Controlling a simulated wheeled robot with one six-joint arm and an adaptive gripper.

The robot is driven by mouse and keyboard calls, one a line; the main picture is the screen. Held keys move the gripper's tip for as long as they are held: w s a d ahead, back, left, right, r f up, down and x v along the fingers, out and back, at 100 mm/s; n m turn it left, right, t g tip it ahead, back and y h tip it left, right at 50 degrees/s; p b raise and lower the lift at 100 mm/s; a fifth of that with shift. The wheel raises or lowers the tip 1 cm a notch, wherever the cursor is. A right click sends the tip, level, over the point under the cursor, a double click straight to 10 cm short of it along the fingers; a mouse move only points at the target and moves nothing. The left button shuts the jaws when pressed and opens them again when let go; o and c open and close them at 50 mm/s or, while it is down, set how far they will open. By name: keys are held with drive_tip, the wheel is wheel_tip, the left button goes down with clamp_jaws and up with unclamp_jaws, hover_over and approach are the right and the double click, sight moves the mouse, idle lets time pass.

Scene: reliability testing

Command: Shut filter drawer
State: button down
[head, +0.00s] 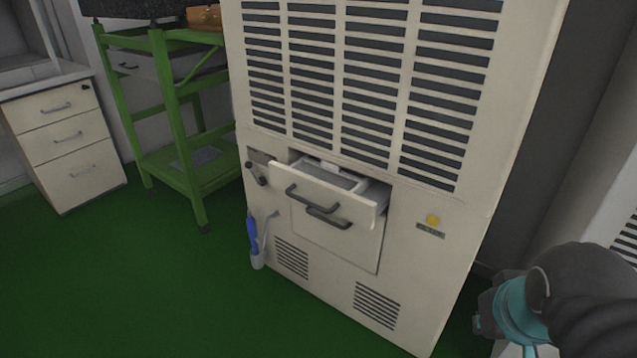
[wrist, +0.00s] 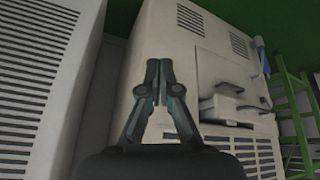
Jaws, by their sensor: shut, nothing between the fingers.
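The filter drawer (head: 325,190) is a pale drawer with a dark bar handle, sticking out of the front of a tall beige cabinet (head: 455,210). Its open top and part of the inside show in the head view. A second dark handle (head: 328,217) sits on the panel just below it. In the wrist view the drawer (wrist: 236,107) is to the right of my gripper (wrist: 159,65), with the cabinet appearing tilted. My gripper is shut and empty, apart from the drawer. In the head view my arm is at the lower right and the fingertips are not clear.
A green cart (head: 172,110) stands left of the cabinet, and a white drawer unit (head: 65,135) is at far left. A blue-handled tool (head: 252,240) hangs at the cabinet's lower left. The green floor (head: 150,290) in front is clear. Another louvred unit (wrist: 40,85) stands left in the wrist view.

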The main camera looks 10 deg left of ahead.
drive_tip(key=w+f+n+g+h+b, duration=0.1)
drive_tip(key=w+n+g+h+b, duration=0.15)
drive_tip(key=w+n, duration=0.3)
drive_tip(key=n+t+h+b, duration=0.4)
drive_tip(key=n+t, duration=1)
drive_tip(key=n, duration=1.1)
approach(304, 178)
drive_tip(key=x, duration=0.7)
drive_tip(key=shift+w+d+f+b, duration=0.1)
drive_tip(key=shift+b, duration=0.2)
